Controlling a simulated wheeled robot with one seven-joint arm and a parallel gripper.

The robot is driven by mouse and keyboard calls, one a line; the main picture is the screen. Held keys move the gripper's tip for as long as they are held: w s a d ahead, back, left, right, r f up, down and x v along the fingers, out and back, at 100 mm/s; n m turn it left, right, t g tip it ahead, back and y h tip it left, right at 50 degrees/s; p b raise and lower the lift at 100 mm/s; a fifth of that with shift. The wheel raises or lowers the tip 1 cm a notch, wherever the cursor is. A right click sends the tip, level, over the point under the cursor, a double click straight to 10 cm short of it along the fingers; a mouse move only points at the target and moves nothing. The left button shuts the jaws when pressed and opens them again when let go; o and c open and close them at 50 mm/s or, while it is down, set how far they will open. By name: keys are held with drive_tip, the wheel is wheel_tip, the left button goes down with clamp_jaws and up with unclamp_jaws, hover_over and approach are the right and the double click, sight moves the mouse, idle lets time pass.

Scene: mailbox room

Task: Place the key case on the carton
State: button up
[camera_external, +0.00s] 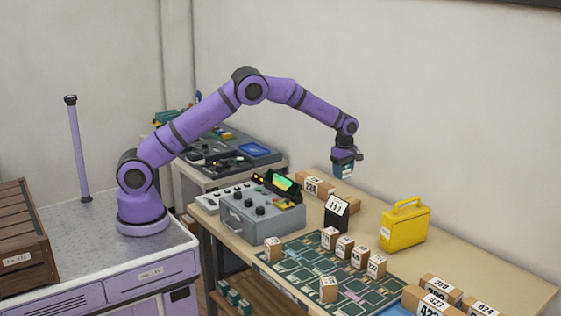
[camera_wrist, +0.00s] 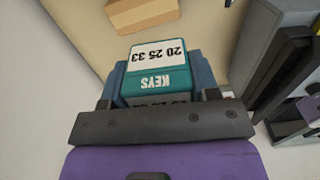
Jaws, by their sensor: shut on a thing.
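A brown carton (camera_external: 311,186) with a white number label lies at the back of the table, below and left of the gripper. A brown box (camera_wrist: 143,14) shows at the top of the wrist view, beyond the case and apart from it. I cannot tell which carton is meant.
A black labelled holder (camera_external: 337,213) and a yellow case (camera_external: 404,226) stand near the gripper. A grey control box (camera_external: 262,213) is left. Several small labelled boxes (camera_external: 329,238) stand around a green board (camera_external: 315,262). More cartons (camera_external: 440,287) sit at front right. The wall is close behind.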

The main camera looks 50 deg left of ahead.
wheel_tip(320, 180, down, 12)
drive_tip(key=shift+r, duration=0.25)
idle(0.4)
drive_tip(key=o, duration=1)
drive_tip(key=shift+f, duration=0.15)
drive_tip(key=shift+c, duration=0.2)
